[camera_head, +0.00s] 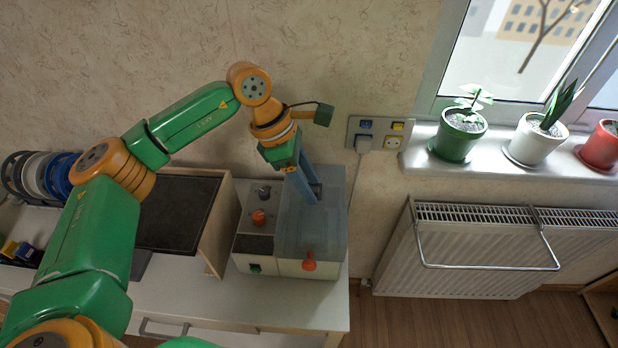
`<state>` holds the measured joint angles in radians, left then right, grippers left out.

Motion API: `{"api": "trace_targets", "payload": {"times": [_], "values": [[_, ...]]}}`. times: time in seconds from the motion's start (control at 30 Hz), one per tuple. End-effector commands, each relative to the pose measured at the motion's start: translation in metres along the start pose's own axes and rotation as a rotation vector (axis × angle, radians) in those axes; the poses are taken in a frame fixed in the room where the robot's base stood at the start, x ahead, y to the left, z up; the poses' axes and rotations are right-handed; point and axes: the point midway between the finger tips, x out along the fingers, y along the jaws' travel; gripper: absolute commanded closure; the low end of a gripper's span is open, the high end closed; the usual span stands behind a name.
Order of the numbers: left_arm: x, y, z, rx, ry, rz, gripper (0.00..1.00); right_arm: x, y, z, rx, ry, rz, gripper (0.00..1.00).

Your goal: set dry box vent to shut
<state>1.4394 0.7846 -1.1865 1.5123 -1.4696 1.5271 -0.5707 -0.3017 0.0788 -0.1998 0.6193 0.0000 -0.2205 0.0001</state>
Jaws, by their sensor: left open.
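The dry box (330,228) is a pale box with a grey see-through lid. It stands at the right end of the white counter. An orange-red latch or knob (309,262) is on its front. My left gripper (312,198) reaches down from above, with its blue-grey fingers over the rear part of the lid. The fingers are open. The vent itself is hard to make out; my gripper may cover it. I cannot tell whether the fingers touch the lid. My right gripper is not in view.
A control panel with a red knob (258,217) and a grey knob (264,191) sits left of the lid. A dark-fronted cabinet (178,212) and spools (40,176) stand further left. Wall sockets (376,133), a radiator (480,255) and potted plants (458,135) are at the right.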

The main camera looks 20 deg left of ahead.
Motion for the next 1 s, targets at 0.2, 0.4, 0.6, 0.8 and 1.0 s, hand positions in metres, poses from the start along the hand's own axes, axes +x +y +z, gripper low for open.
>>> {"api": "trace_targets", "payload": {"times": [0.2,0.4,0.6,0.8,1.0], "values": [[0.0000,-0.0002,0.0004,0.000,-0.001,0.000,0.72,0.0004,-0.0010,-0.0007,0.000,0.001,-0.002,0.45],[0.0000,-0.0003,0.0006,0.001,-0.002,-0.001,1.00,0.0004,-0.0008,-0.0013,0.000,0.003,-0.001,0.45],[0.0000,-0.0004,0.0006,0.001,-0.002,-0.001,1.00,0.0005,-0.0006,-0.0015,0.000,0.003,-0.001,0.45],[0.0000,-0.0004,0.0006,0.001,-0.002,-0.001,1.00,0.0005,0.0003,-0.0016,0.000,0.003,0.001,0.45],[0.0000,-0.0004,0.0006,0.001,-0.002,-0.001,1.00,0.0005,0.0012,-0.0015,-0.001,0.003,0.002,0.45]]}}
